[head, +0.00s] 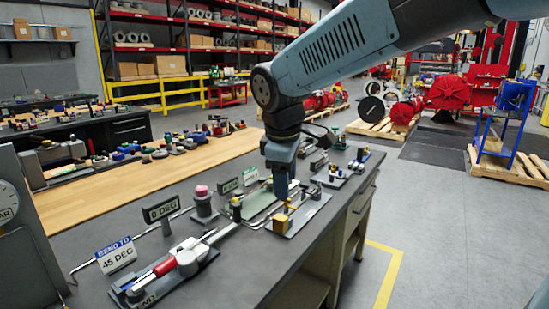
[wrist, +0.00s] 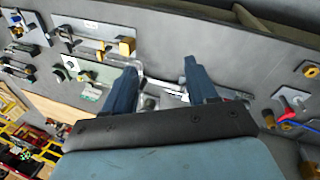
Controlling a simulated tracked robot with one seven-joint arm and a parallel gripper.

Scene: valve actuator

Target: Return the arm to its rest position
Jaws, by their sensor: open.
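My gripper (head: 281,188) hangs from my blue-grey arm above the workbench in the head view, pointing down. In the wrist view my gripper (wrist: 160,82) shows two blue fingers spread apart with nothing between them. Below it in the head view is a grey plate (head: 300,217) with a small brass block (head: 281,223). The fingertips overlap the plate's fittings in the picture, and I cannot tell whether they touch anything. The valve is not clearly made out in either view.
The dark bench top (head: 235,262) carries a bending tool with a red grip (head: 164,267), a "45 DEG" sign (head: 116,256) and a "0 DEG" sign (head: 161,208). A gauge panel (head: 25,235) stands at the left. Open floor (head: 440,220) lies to the right.

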